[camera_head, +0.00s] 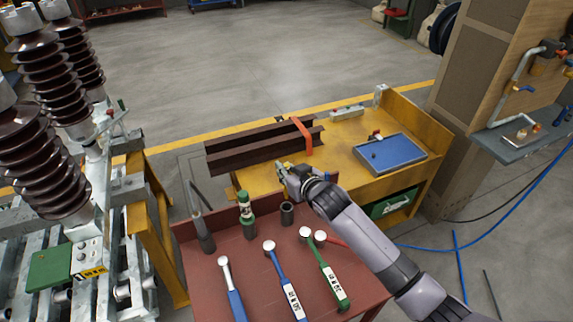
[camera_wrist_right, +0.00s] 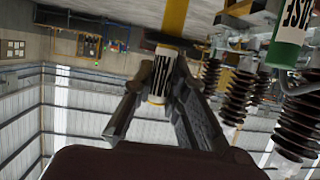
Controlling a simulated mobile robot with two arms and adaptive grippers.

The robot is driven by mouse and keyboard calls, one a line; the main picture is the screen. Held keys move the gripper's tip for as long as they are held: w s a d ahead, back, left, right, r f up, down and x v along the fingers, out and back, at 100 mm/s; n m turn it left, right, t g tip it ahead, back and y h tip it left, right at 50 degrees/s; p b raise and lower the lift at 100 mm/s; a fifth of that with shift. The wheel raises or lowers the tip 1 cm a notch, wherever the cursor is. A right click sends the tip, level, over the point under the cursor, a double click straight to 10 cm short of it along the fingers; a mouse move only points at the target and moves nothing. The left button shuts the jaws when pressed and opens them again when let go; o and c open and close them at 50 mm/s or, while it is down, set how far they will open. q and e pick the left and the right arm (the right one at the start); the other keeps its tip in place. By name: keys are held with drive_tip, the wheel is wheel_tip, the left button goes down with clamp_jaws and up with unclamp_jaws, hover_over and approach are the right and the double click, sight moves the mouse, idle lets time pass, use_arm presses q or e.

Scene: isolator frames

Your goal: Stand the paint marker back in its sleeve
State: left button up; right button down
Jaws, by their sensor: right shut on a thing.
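My right gripper (camera_head: 284,172) is above the far edge of the red tray table, behind the sleeves. In the wrist view my right gripper (camera_wrist_right: 163,92) is shut on the paint marker (camera_wrist_right: 158,76), a white barrel with black print and a yellow band. In the head view the marker is mostly hidden by the fingers. An empty-looking dark grey sleeve (camera_head: 287,215) stands upright on the red top, below and in front of the gripper; the two are apart. My left gripper is not in view.
A green marker (camera_head: 246,204) stands in a green sleeve; a grey sleeve (camera_head: 205,237) holds a thin rod. Several tools lie in front, including a blue-handled one (camera_head: 285,285). The red table (camera_head: 190,262) adjoins a yellow bench (camera_head: 345,155) with steel beams (camera_head: 250,152) and a blue tray (camera_head: 392,152).

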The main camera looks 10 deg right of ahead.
sight(287, 198)
drive_tip(key=shift+w+d+f+b, duration=0.1)
drive_tip(key=shift+w+f+b, duration=0.05)
drive_tip(key=shift+f+b, duration=0.9)
drive_tip(key=shift+f, duration=0.1)
drive_tip(key=shift+p, duration=0.5)
idle(0.4)
drive_tip(key=shift+f+b, duration=3.45)
drive_tip(key=shift+f, duration=1.75)
drive_tip(key=c, duration=1.5)
unclamp_jaws()
